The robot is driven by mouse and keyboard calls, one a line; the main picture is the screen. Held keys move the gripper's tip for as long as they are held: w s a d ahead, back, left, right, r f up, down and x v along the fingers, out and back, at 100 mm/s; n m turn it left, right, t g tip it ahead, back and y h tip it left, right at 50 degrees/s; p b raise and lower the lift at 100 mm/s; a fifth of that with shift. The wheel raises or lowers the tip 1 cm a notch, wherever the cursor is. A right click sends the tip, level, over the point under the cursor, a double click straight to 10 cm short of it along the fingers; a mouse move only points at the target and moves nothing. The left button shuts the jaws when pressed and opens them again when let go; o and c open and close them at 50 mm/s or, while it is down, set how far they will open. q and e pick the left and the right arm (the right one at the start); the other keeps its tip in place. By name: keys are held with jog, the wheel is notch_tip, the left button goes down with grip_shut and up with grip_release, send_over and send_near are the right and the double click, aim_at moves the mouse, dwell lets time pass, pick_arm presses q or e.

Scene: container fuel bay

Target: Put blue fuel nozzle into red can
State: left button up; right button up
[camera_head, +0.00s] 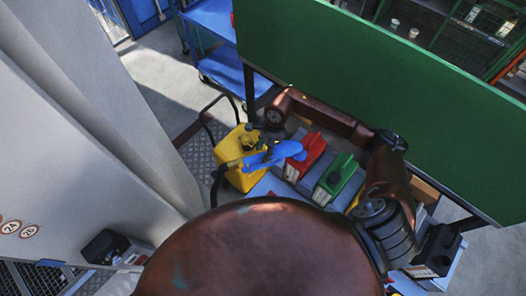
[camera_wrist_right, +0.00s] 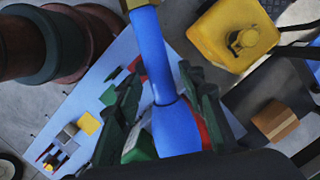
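The blue fuel nozzle (camera_head: 270,157) hangs in the air over the cans, and a black hose runs from its left end. Its wide blue end reaches toward the red can (camera_head: 309,153). My right gripper (camera_head: 264,143) comes down onto the nozzle from above. In the right wrist view the nozzle (camera_wrist_right: 153,50) lies between both fingers of the right gripper (camera_wrist_right: 163,88), which look shut on it. Only slivers of the red can (camera_wrist_right: 206,132) show there. The opening of the red can is not clear. My left gripper is not in view.
A yellow can (camera_head: 230,150) stands left of the red can, partly behind the nozzle. A green can (camera_head: 335,180) stands to its right. A green board (camera_head: 400,90) rises behind the cans. A blue cart (camera_head: 225,70) stands at the back, and a grey panel (camera_head: 90,90) is at left.

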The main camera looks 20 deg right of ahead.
jog(key=shift+o, duration=0.4)
jog(key=shift+f, duration=0.1)
jog(key=v, duration=1.2)
